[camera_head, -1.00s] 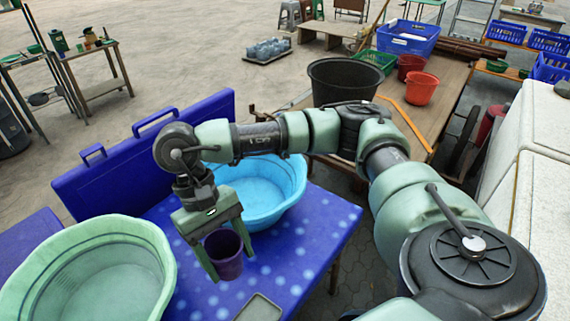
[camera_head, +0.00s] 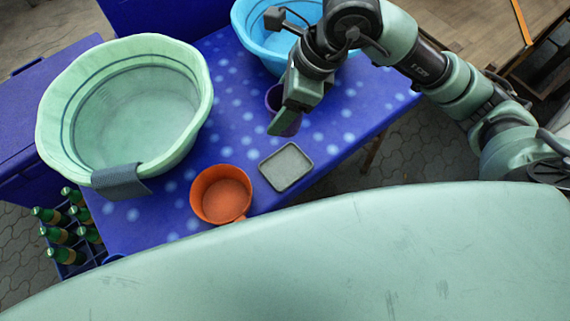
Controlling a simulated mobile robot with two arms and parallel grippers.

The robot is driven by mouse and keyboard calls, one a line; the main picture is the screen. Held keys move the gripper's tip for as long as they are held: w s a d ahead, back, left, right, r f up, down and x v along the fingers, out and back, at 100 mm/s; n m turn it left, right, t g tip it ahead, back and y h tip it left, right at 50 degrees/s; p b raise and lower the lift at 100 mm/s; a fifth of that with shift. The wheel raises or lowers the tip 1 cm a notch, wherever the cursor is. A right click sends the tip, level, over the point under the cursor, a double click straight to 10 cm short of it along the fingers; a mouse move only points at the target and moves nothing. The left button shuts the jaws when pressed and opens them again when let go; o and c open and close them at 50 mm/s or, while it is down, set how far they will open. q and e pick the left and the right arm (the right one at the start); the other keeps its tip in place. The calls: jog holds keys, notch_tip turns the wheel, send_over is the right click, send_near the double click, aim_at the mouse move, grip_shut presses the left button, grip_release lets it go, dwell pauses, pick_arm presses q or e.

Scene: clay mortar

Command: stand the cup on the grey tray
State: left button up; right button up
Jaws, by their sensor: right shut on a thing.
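The purple cup (camera_head: 275,97) is in my right gripper (camera_head: 280,118), which is shut on it; the gripper hides much of the cup. I cannot tell how high above the table it is. The grey tray (camera_head: 286,167), a small square with a raised rim, lies on the blue spotted table (camera_head: 245,140) near its front edge. The cup and gripper are just beyond the tray in the picture, apart from it. Nothing lies on the tray. My left gripper is not in view.
An orange pot (camera_head: 220,195) stands left of the tray. A large green basin (camera_head: 190,110) with a grey cloth (camera_head: 119,181) on its rim stands at the left. A blue basin (camera_head: 243,30) is behind the cup. Bottles (camera_head: 62,235) stand in a crate at lower left.

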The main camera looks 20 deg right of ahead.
notch_tip(320, 180, down, 20)
jog(key=shift+r+p, duration=0.25)
jog(key=shift+p, duration=0.35)
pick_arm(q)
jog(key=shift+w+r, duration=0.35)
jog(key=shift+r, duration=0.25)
pick_arm(e)
jog(key=shift+f, duration=0.1)
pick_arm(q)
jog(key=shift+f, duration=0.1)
pick_arm(e)
jog(key=shift+f, duration=0.1)
jog(key=o, duration=1.4)
jog(key=shift+c, duration=0.2)
